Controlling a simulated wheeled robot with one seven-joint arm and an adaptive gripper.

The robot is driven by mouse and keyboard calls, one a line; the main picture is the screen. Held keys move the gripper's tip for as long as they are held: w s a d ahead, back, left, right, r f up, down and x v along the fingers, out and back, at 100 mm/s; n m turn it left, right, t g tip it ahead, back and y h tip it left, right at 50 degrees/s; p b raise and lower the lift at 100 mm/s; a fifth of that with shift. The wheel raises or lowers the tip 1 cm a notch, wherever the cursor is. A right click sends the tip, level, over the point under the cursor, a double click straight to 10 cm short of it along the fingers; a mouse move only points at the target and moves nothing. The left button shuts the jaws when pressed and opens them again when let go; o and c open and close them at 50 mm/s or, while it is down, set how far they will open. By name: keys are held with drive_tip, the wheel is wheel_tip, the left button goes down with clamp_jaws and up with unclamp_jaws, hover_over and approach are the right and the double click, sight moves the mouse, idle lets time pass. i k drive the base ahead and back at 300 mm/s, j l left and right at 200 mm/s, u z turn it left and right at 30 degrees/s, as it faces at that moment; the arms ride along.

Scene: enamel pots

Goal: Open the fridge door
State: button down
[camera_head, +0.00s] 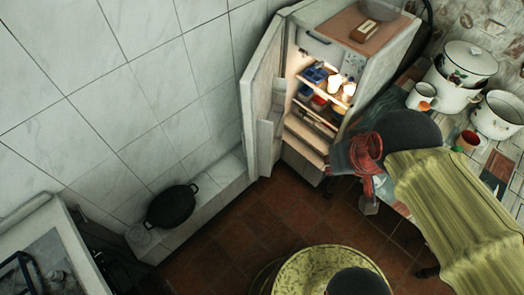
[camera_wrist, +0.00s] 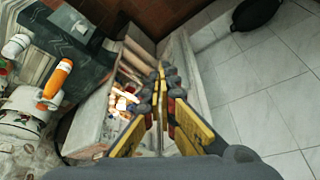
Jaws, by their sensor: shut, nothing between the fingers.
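The fridge (camera_head: 372,60) stands against the tiled wall in the head view, its lit shelves showing food and containers. Its white door (camera_head: 262,95) stands open, swung out to the left, and its inner racks face the opening. In the wrist view my gripper (camera_wrist: 166,70) is shut and empty, in front of the fridge opening. The door (camera_wrist: 181,75) appears just right of the fingers there, and the lit shelves (camera_wrist: 124,95) just left. I cannot tell whether the fingers touch the door.
A dark pot (camera_head: 171,206) sits on the low ledge left of the door. Enamel pots (camera_head: 470,62) and cups crowd the table on the right. A round yellow-green top (camera_head: 325,268) is at the bottom. Brown tiled floor (camera_head: 265,210) lies clear before the fridge.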

sight(262, 86)
drive_tip(key=i+j+u, duration=0.5)
drive_tip(key=u, duration=0.25)
